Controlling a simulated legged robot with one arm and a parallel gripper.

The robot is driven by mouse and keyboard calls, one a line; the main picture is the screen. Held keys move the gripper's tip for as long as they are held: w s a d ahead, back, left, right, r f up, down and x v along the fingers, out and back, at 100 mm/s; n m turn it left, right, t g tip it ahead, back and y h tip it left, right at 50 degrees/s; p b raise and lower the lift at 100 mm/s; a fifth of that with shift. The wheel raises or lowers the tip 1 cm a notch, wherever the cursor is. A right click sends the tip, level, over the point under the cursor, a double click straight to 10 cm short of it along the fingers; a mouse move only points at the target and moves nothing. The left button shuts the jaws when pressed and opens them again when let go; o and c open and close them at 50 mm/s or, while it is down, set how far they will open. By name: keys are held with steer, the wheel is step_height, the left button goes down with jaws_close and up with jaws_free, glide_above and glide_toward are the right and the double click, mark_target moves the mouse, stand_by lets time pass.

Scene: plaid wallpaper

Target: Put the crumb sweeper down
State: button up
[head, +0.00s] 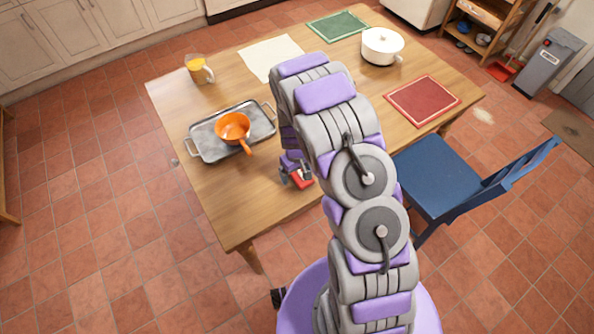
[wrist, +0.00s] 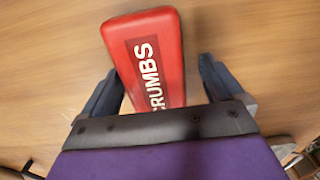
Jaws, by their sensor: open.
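The crumb sweeper (wrist: 150,50) is a red block with a dark label reading "CRUMBS". In the wrist view it lies at a slight tilt over the wooden table surface and seems to rest on it. In the head view it shows as a small red patch (head: 301,180) near the table's front edge. My gripper (wrist: 156,78) is open, with one dark finger on each side of the sweeper's near end. Gaps show between the fingers and the sweeper. The sweeper's near end is hidden behind the gripper's body. The gripper also shows in the head view (head: 296,172), partly hidden by my arm.
On the wooden table (head: 215,205) are a grey tray (head: 205,152) with an orange pan (head: 232,127), a mug (head: 198,70), a white pot (head: 382,46), and red (head: 422,100), green (head: 337,26) and cream (head: 262,55) mats. A blue chair (head: 437,178) stands at the right. Bare wood lies left of the gripper.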

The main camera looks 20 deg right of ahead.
steer(key=shift+d, duration=0.15)
stand_by(0.3)
steer(key=s+r+m+p, duration=0.1)
steer(key=s+r, duration=0.2)
steer(key=r, duration=0.9)
steer(key=s+r+p, duration=0.1)
steer(key=s+r, duration=0.2)
steer(key=r, duration=0.9)
steer(key=s+r+m, duration=0.1)
steer(key=s+r, duration=0.4)
steer(key=s, duration=0.4)
steer(key=s+r+g, duration=0.1)
steer(key=s+r, duration=0.4)
steer(key=s, duration=0.4)
steer(key=s+r+m, duration=0.1)
steer(key=s+r, duration=0.4)
steer(key=s, duration=0.5)
steer(key=shift+m+g, duration=0.3)
steer(key=shift+g, duration=0.1)
